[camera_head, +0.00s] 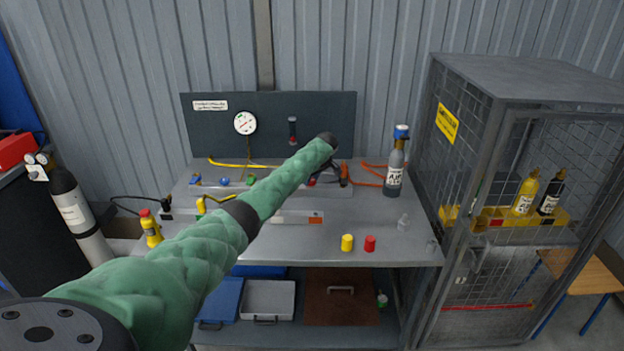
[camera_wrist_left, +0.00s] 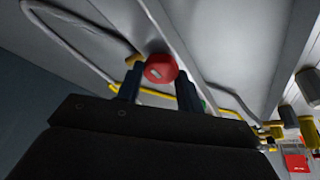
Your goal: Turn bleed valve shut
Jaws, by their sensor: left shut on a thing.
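A red valve knob (camera_wrist_left: 161,68) sits between the two fingers of my left gripper (camera_wrist_left: 158,84) in the left wrist view. The gripper is shut on it. In the head view only a sliver of the red knob (camera_head: 311,183) shows, on the manifold strip at the back of the workbench. My left gripper (camera_head: 322,176) is largely hidden there behind my green-sleeved arm. No label shows which valve is the bleed valve. My right gripper is in neither view.
A gauge (camera_head: 245,123) is on the dark back panel. A grey cylinder (camera_head: 395,168) stands right of the gripper, near orange hoses. Yellow (camera_head: 347,243) and red (camera_head: 370,244) caps stand near the bench's front edge. A mesh cage (camera_head: 450,150) bounds the right side.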

